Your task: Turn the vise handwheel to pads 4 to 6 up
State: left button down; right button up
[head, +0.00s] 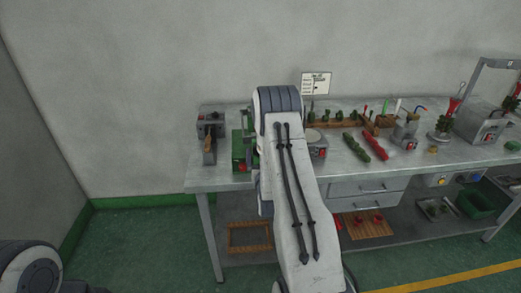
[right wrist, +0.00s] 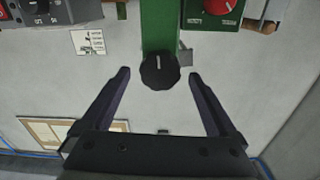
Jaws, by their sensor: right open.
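The vise handwheel (right wrist: 160,71) is a dark round knob with a white mark, in the upper middle of the right wrist view. It sits on a green vise body (right wrist: 160,27). My right gripper (right wrist: 159,76) is open, with one dark finger on each side of the handwheel and a gap on both sides. I cannot tell how deep the wheel lies between the fingertips. In the head view the green vise (head: 239,150) shows partly behind my right arm, which hides the handwheel and the right gripper. The pads cannot be made out. My left gripper is not in view.
The vise stands on a grey workbench (head: 205,182). A grey device (head: 211,122) is left of it. Green and red pieces (head: 375,146) lie to its right. In the wrist view a green box with a red knob (right wrist: 221,7) is close by. The floor left of the bench is clear.

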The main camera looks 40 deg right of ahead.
jog(key=shift+w+d, duration=0.35)
jog(key=shift+w, duration=0.25)
jog(key=c, duration=1.3)
jog(key=shift+f+m+b, duration=0.15)
jog(key=shift+m+b, duration=0.15)
jog(key=shift+b, duration=0.1)
jog(key=shift+c, duration=0.4)
jog(key=shift+m, duration=0.5)
jog(key=o, duration=1.4)
